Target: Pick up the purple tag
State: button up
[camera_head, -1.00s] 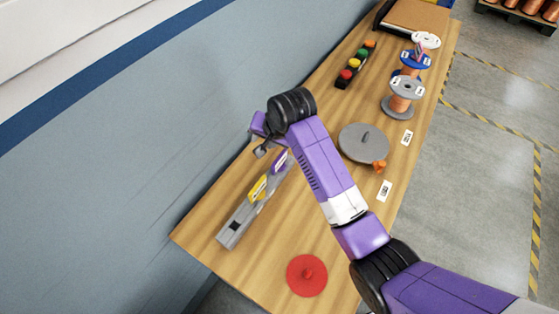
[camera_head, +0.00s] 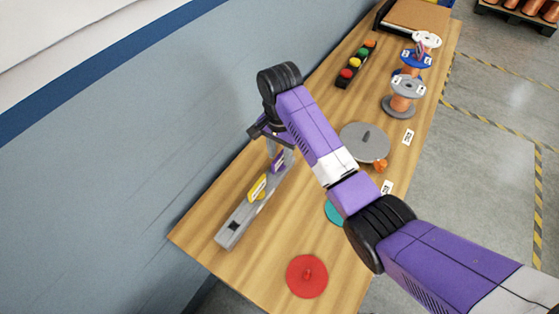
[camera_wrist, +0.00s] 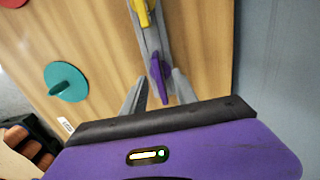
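The purple tag (camera_head: 278,161) stands on the grey rail (camera_head: 235,229) near its far end; it also shows in the wrist view (camera_wrist: 159,78). A yellow tag (camera_head: 258,187) stands on the same rail, nearer its front end. My gripper (camera_head: 278,150) points down over the far end of the rail. In the wrist view its two fingers (camera_wrist: 157,90) are apart, with the purple tag just beyond and between their tips. I cannot tell whether the tips are level with the tag. Nothing is held.
A red disc (camera_head: 307,276), a teal disc (camera_head: 334,212) and a grey disc (camera_head: 363,144) lie on the wooden table (camera_head: 215,262). Spools (camera_head: 404,98) and a coloured button strip (camera_head: 355,65) stand farther back. The wall (camera_head: 120,160) is close on the rail's left.

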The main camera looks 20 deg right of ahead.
aim_at(280, 155)
jog(key=shift+f, duration=1.25)
grip_shut()
jog(key=shift+r, duration=0.15)
jog(key=shift+r, duration=0.55)
notch_tip(280, 155, up, 19)
jog(key=p, duration=0.9)
jog(key=shift+f, duration=0.15)
